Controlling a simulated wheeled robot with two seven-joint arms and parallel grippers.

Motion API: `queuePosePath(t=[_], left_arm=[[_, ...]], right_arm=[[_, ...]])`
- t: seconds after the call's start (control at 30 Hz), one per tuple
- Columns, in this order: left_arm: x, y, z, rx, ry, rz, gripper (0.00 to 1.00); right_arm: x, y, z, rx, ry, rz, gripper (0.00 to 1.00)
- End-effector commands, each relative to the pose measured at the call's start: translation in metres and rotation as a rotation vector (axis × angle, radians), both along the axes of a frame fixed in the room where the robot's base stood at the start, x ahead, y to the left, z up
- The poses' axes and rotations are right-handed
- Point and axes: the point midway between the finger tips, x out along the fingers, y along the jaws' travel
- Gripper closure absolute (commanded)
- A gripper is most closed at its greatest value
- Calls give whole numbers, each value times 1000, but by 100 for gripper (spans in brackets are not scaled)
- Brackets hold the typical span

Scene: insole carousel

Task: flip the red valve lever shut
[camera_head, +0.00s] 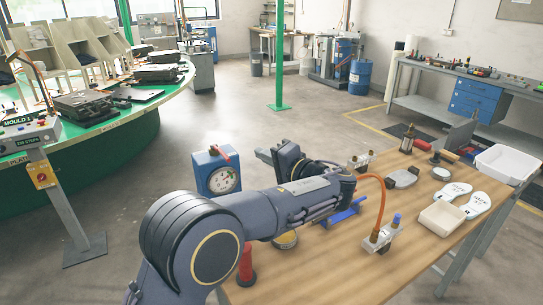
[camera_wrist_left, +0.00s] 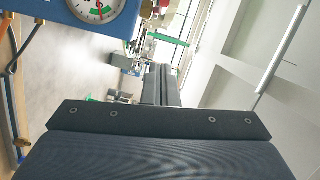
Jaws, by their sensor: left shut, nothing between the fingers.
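My left gripper (camera_head: 262,155) is just right of the box, at about the height of the lever. It looks apart from the lever. Its fingers are shut with nothing between them; they also show in the left wrist view (camera_wrist_left: 161,85). My right gripper is not in view.
My left arm covers part of the wooden table (camera_head: 340,262). An orange hose (camera_head: 382,205) rises from a small fitting block right of it. A green round carousel (camera_head: 110,150) stands at the left, with open floor between.

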Motion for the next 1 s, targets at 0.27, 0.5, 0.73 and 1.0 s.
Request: queuePosePath(t=[0.27, 0.5, 0.73, 1.0], left_arm=[[28, 43, -2, 0, 4, 0, 100], [12, 64, -8, 1, 2, -1, 100], [10, 67, -11, -1, 0, -1, 100], [9, 67, -11, 0, 0, -4, 100]], right_arm=[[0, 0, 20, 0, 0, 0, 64], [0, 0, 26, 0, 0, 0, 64], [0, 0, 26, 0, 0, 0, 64], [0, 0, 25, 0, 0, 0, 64]])
